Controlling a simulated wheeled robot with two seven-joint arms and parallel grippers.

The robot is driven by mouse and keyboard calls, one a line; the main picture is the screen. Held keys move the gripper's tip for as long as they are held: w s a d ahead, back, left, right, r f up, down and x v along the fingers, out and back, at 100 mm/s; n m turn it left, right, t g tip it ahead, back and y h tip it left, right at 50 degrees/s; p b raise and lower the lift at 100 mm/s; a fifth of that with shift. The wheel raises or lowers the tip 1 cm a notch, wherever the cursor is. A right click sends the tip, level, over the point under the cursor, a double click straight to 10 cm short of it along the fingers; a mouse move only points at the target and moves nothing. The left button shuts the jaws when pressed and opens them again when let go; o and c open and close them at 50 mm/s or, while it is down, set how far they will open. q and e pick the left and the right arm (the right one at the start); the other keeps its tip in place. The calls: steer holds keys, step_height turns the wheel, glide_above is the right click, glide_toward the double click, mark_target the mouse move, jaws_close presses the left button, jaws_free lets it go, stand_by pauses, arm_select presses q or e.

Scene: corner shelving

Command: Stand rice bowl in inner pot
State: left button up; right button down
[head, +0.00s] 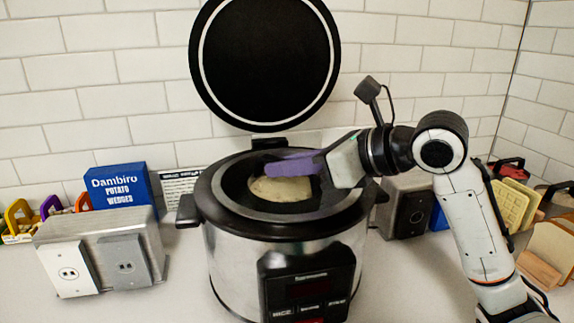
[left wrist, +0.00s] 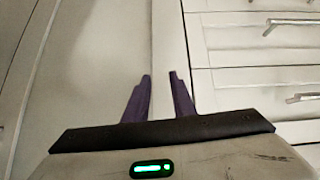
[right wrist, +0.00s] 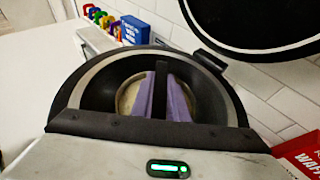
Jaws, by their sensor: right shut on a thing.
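The rice cooker (head: 225,255) stands on the counter with its round black lid (head: 265,65) raised. Its dark inner pot (head: 240,205) is open. A pale cream round thing, apparently the rice bowl (head: 283,188), shows low inside the pot and also in the right wrist view (right wrist: 127,95). My right gripper (head: 268,168) reaches into the pot mouth from the right, its purple fingers shut on a narrow dark edge, apparently of the bowl. The fingers hide part of the bowl, so its contact with the pot floor is unclear. My left gripper (left wrist: 159,75) is open and empty, away from the pot.
A metal outlet box (head: 100,255) and a blue potato wedges box (head: 122,187) stand left of the cooker. Another outlet box (head: 403,210) and a rack with bread slices (head: 518,200) are to the right. White drawers (left wrist: 250,60) show beyond my left gripper.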

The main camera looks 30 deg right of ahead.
steer(key=shift+f+b, duration=0.3)
steer(key=shift+f, duration=0.05)
steer(key=c, duration=1.7)
jaws_free()
steer(key=shift+r+p, duration=0.35)
steer(key=shift+p, duration=0.05)
steer(key=shift+r+p, duration=0.5)
steer(key=shift+r, duration=0.05)
steer(key=b+v, duration=0.1)
steer(key=v, duration=0.3)
steer(key=b+v, duration=0.1)
steer(key=v, duration=0.2)
steer(key=b+v, duration=0.1)
steer(key=v, duration=0.3)
steer(key=shift+s+d+f, duration=0.2)
steer(key=shift+s+d, duration=0.05)
steer(key=shift+s, duration=0.15)
